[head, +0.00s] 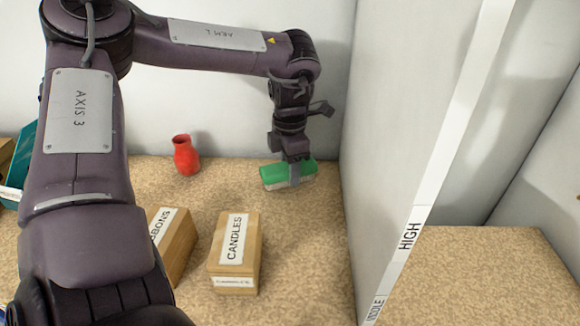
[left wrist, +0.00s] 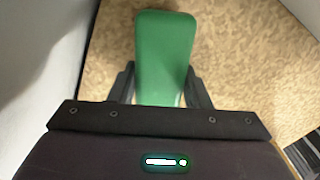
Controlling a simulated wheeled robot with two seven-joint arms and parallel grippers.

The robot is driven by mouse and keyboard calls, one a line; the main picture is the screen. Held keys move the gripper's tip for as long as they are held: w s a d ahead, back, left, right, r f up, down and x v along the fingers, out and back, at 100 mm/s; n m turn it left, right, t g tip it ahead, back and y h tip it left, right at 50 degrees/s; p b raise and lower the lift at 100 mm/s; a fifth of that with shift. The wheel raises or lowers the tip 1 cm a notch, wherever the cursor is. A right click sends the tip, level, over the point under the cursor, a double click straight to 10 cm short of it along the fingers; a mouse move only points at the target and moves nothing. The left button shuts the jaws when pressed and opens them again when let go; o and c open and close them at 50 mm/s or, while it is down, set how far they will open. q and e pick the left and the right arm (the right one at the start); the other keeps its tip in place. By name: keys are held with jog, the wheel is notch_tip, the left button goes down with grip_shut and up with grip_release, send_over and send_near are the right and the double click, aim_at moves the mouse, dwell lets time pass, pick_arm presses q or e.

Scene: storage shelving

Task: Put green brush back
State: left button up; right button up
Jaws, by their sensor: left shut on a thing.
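The green brush (head: 277,173) is at the back of the shelf, close to the tall white divider. My left gripper (head: 295,170) points down over it and is shut on it. In the left wrist view the green brush (left wrist: 166,55) lies between the two dark fingers of my left gripper (left wrist: 163,85). The brush has a green top and a pale lower part, and sits at or just above the shelf surface; I cannot tell if it touches. My right gripper is not in view.
A red vase (head: 186,156) stands to the left of the brush. A box labelled CANDLES (head: 236,252) and another wooden box (head: 172,243) stand in front. The white divider (head: 405,130) rises at the right, with a lower, empty-looking shelf area (head: 480,270) beyond it.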

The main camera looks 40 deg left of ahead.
pick_arm(q)
jog(key=shift+f, duration=0.15)
jog(key=o, duration=1)
jog(key=shift+c, duration=0.2)
notch_tip(320, 180, up, 12)
jog(key=shift+r+p, duration=0.2)
jog(key=shift+p, duration=0.15)
